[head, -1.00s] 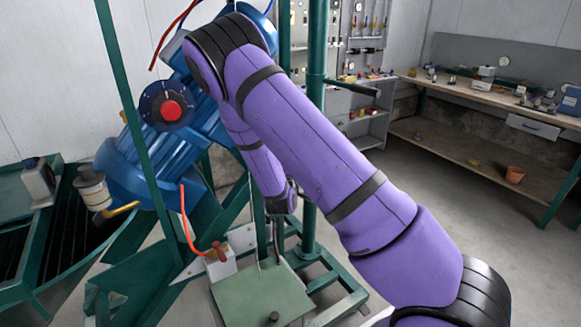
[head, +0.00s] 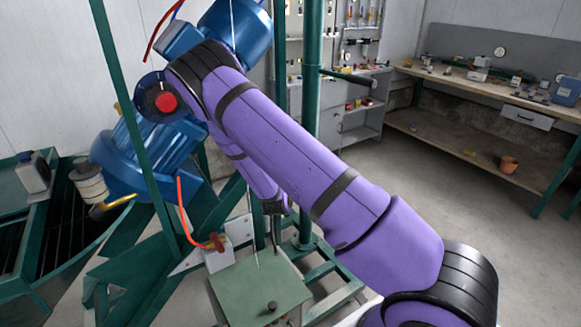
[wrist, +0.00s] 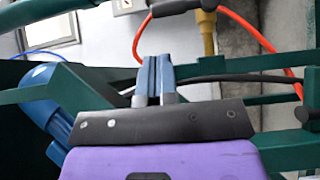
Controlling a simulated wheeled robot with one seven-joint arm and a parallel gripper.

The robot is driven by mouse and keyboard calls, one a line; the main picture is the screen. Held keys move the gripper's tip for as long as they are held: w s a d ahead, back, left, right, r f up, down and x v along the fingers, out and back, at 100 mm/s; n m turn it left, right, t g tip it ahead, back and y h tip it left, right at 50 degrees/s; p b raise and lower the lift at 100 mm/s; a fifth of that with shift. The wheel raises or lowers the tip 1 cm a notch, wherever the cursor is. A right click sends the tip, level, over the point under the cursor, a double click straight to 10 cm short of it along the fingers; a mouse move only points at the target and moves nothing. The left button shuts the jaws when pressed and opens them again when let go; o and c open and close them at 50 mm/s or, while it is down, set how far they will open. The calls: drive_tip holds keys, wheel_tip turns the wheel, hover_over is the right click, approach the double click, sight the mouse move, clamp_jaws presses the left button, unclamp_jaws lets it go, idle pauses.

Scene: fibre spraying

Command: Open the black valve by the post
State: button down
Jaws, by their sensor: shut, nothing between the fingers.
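The green post (head: 311,110) stands upright behind my arm in the head view. My gripper (head: 275,232) points down just left of the post's lower part, above the green-topped box. In the wrist view my gripper (wrist: 159,80) has its two fingers together with nothing between them. A black handle-like part (wrist: 175,8) lies beyond the fingertips at the top, beside an orange hose. A small black knob (wrist: 302,113) is at the right edge. I cannot tell which black part is the valve, and my gripper touches neither visibly.
A green-topped box (head: 255,285) with a black knob stands below my gripper. An orange hose (head: 182,205) runs to a fitting left of it. Blue machinery (head: 140,160) and green frame bars crowd the left. A workbench (head: 480,85) stands far right, with clear floor before it.

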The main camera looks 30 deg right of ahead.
drive_tip(key=x, duration=0.8)
drive_tip(key=shift+d+r+m+g, duration=0.25)
drive_tip(key=shift+d+m+g, duration=0.05)
drive_tip(key=shift+d+m, duration=0.1)
idle(0.4)
drive_tip(key=d+f+m+g+y, duration=0.2)
drive_tip(key=d+m+g+y, duration=0.1)
drive_tip(key=d+m+y, duration=0.4)
drive_tip(key=d+y, duration=0.1)
drive_tip(key=y, duration=0.2)
drive_tip(key=shift+d, duration=0.3)
idle(0.6)
drive_tip(key=shift+w+f, duration=0.1)
drive_tip(key=shift+f, duration=0.1)
drive_tip(key=shift+a+f, duration=0.3)
drive_tip(key=shift+a, duration=0.35)
drive_tip(key=shift+r, duration=0.1)
